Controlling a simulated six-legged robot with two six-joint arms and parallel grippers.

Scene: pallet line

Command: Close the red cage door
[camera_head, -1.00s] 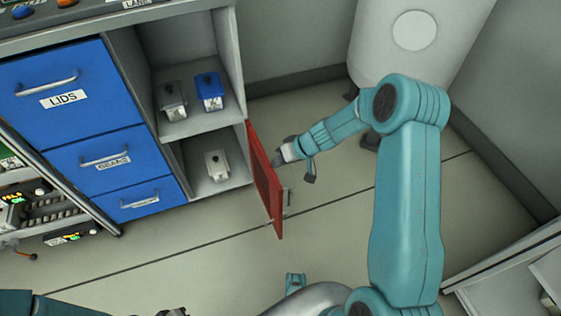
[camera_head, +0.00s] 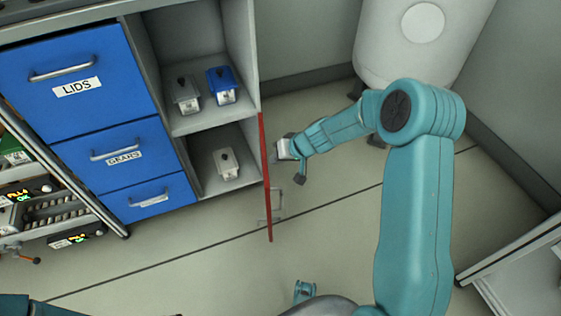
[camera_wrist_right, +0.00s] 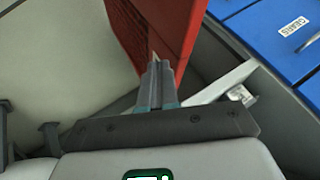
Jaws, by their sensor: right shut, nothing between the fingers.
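The red cage door (camera_head: 266,180) hangs from the right edge of the open shelf compartment and stands open, seen nearly edge-on in the head view. A grey handle (camera_head: 277,203) is on its lower part. My right gripper (camera_head: 277,151) is shut and empty, at the right side of the door, close to its upper part. In the right wrist view, the closed fingertips (camera_wrist_right: 155,60) are at the red door panel (camera_wrist_right: 165,30), seeming to touch it. My left gripper is out of view.
The cabinet has blue drawers (camera_head: 80,82) left of the shelves. The lower shelf holds a white lantern-like item (camera_head: 227,164); grey (camera_head: 187,96) and blue (camera_head: 222,86) ones stand above. A white cylinder (camera_head: 400,50) stands behind my right arm. Floor in front is clear.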

